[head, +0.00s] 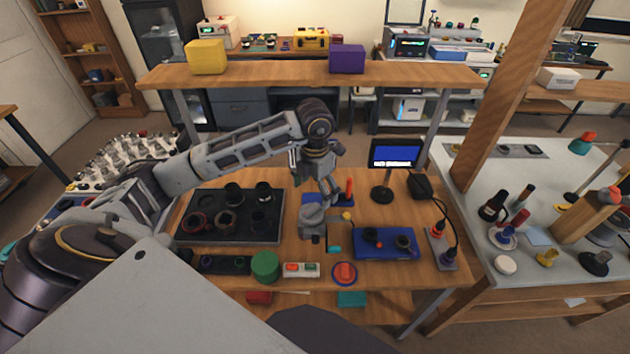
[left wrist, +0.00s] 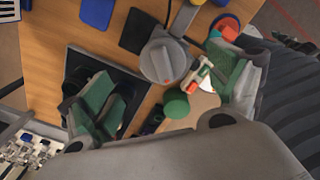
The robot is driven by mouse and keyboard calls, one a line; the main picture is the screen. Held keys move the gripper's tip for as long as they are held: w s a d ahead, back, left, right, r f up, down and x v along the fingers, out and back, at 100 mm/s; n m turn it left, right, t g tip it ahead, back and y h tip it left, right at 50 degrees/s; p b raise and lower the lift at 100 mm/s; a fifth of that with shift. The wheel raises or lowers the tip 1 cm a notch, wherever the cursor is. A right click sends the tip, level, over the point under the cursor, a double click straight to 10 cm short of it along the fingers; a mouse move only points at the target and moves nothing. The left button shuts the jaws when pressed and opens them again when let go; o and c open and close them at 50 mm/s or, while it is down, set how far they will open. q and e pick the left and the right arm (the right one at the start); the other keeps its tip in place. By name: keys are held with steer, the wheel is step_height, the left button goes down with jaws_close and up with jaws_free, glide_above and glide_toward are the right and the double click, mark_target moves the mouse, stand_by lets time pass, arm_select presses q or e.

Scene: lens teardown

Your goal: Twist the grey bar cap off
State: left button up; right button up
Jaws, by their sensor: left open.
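The grey bar cap (head: 312,214) sits on the wooden table near its middle, just below my left gripper in the head view. In the left wrist view the cap (left wrist: 160,60) is a grey disc with a raised bar across it and a small red mark at its edge. My left gripper (head: 325,190) points down over the table. Its green-padded fingers (left wrist: 168,92) are wide apart and empty, and the cap shows in the gap, beyond the fingertips. I cannot tell the exact height between them. My right gripper is not in view.
A black tray (head: 232,239) with several dark rings lies left of the cap. A green cylinder (head: 265,267), a switch box (head: 301,270) and a red round button (head: 344,272) stand in front. A blue mat (head: 385,254) lies right, with a small monitor (head: 394,153) behind it.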

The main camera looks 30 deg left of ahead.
mark_target(312, 205)
arm_select(q)
steer(key=shift+f+p, duration=0.55)
steer(key=shift+f, duration=3.45)
steer(key=c, duration=1)
steer(key=shift+a+n, duration=0.15)
steer(key=shift+n, duration=1.15)
steer(key=shift+a+n, duration=0.1)
steer(key=shift+n, duration=1.1)
steer(key=shift+a+n+p, duration=0.2)
steer(key=shift+n+p, duration=0.15)
steer(key=shift+n, duration=1.05)
